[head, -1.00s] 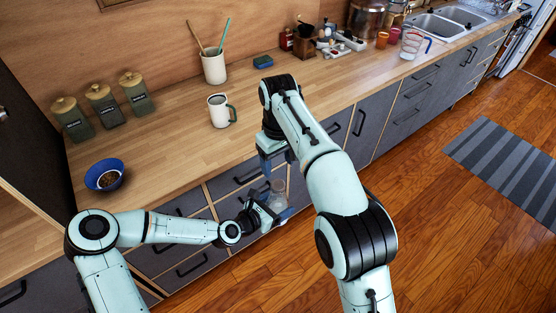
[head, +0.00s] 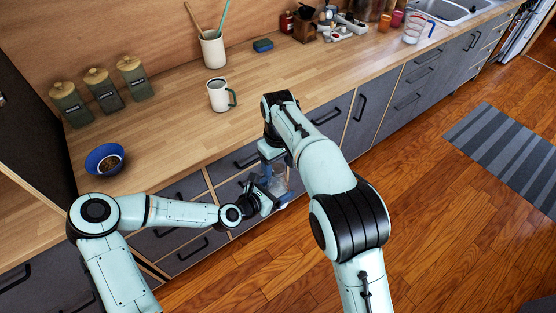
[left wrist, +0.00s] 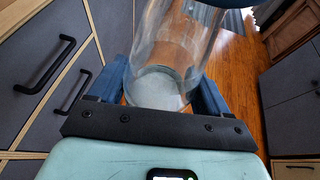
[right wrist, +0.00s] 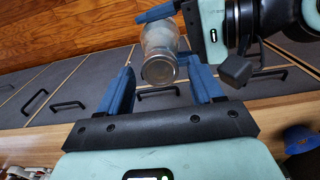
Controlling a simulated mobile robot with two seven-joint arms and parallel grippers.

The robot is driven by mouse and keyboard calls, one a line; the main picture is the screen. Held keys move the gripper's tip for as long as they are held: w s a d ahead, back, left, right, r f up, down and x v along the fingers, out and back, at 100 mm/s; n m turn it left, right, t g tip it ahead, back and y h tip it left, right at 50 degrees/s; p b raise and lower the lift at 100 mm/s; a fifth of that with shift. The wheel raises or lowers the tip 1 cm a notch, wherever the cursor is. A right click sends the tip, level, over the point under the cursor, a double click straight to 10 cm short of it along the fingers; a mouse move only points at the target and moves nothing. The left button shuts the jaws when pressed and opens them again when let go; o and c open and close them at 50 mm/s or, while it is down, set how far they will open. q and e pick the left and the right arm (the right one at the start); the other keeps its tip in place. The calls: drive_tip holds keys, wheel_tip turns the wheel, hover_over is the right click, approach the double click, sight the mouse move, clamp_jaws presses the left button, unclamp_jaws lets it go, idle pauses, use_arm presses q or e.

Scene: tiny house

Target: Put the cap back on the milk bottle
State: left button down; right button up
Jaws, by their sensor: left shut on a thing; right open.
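The clear glass milk bottle (head: 279,182) is held by my left gripper (head: 274,196) in front of the counter drawers. In the left wrist view the bottle (left wrist: 158,85) stands between the blue fingers, with a whitish round base; its upper part runs out of frame. My right gripper (head: 270,160) is just above it, with fingers apart. In the right wrist view the bottle's round top end (right wrist: 160,70) shows between the open fingertips, apart from both. I cannot tell whether a cap is on that end, and I make out no separate cap.
A white mug (head: 219,95), a utensil holder (head: 213,50), several canisters (head: 103,92) and a blue bowl (head: 92,160) stand on the wooden counter (head: 165,120). Drawer handles (head: 330,116) stick out from the grey fronts near my grippers.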

drive_tip(key=c, duration=1.1)
drive_tip(key=m, duration=1.1)
drive_tip(key=shift+m, duration=0.4)
drive_tip(key=m, duration=0.3)
drive_tip(key=o, duration=1.3)
drive_tip(key=shift+c, duration=0.2)
wheel_tip(320, 180, up, 12)
